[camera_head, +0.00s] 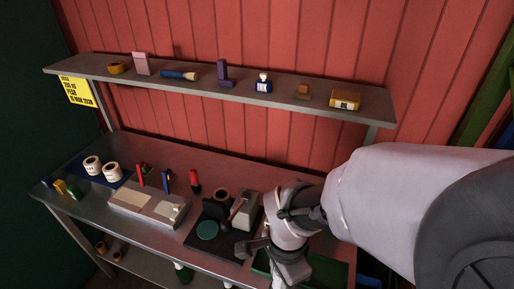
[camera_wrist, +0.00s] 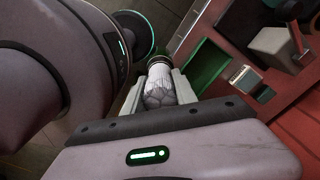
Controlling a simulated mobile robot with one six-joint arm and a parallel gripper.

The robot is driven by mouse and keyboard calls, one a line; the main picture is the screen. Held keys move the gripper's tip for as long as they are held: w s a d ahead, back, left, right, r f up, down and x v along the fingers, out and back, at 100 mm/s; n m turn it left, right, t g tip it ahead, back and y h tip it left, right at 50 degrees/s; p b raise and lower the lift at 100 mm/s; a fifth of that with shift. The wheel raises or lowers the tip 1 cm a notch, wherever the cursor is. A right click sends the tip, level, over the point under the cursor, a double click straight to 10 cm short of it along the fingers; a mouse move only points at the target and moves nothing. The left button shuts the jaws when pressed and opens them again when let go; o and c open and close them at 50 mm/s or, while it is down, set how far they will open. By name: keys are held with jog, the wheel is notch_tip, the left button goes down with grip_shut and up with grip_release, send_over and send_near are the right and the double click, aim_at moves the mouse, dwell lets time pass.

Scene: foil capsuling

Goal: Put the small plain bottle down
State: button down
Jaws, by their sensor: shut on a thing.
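The small plain bottle (camera_wrist: 160,92) is pale and whitish with a darker neck. In the wrist view it stands out between the two grey fingers of my gripper (camera_wrist: 158,84), which is shut on it. The bottle's neck points away from the gripper's palm. In the head view my gripper (camera_head: 262,254) is at the front edge of the bench, partly hidden by my own wrist, and I cannot make out the bottle there. Beside it is a green tray (camera_head: 326,270), whose green inside also shows just right of the bottle in the wrist view (camera_wrist: 204,64).
A wall shelf (camera_head: 300,98) with small items hangs above. Bottles stand below the bench.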

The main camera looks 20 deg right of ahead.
jog(key=w+d+f+p, duration=0.5)
jog(key=w+d+p, duration=0.1)
jog(key=w+d, duration=0.4)
jog(key=shift+d, duration=0.75)
jog(key=shift+f, duration=0.15)
jog(key=c, duration=1)
grip_release()
